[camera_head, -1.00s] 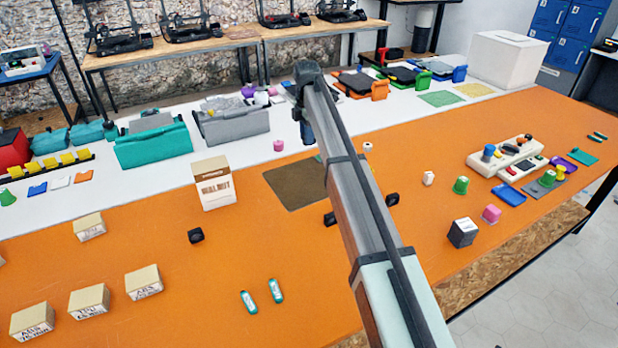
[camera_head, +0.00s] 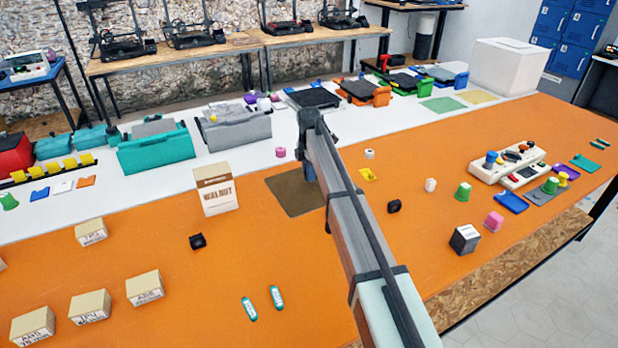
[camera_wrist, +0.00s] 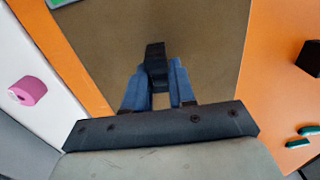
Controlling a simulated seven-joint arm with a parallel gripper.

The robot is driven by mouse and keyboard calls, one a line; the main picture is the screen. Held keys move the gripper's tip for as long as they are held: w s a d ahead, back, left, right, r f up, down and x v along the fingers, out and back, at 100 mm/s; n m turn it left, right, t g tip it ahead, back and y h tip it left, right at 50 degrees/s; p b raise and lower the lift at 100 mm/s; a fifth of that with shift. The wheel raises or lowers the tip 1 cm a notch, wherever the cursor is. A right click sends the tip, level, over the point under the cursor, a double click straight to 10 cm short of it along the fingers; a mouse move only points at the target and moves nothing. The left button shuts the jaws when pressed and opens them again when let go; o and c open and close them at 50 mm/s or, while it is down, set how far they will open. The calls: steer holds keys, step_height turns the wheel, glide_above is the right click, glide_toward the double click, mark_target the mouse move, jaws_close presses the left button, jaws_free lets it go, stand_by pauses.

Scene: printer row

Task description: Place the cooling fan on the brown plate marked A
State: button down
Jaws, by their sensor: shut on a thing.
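The black cooling fan (camera_wrist: 155,66) is between the blue fingers of my gripper (camera_wrist: 157,82) in the wrist view. My gripper is shut on it over the brown plate (camera_wrist: 210,45). I cannot tell whether the fan touches the plate. In the head view the brown plate (camera_head: 290,202) lies flat on the orange table, just right of a white-and-brown box. My arm covers part of its right side and hides the held fan. No letter A is readable on the plate.
A printed box (camera_head: 216,190) stands left of the plate. A pink spool (camera_head: 280,153) is behind it. Small black blocks lie to the left (camera_head: 197,241) and right (camera_head: 394,206). Two teal items (camera_head: 249,308) lie in front. Orange table around the plate is mostly clear.

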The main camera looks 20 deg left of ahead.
steer(key=shift+f, duration=1.25)
steer(key=shift+f, duration=0.1)
steer(key=c, duration=0.9)
jaws_free()
steer(key=shift+c, duration=0.2)
step_height(320, 180, up, 12)
steer(key=shift+r, duration=0.15)
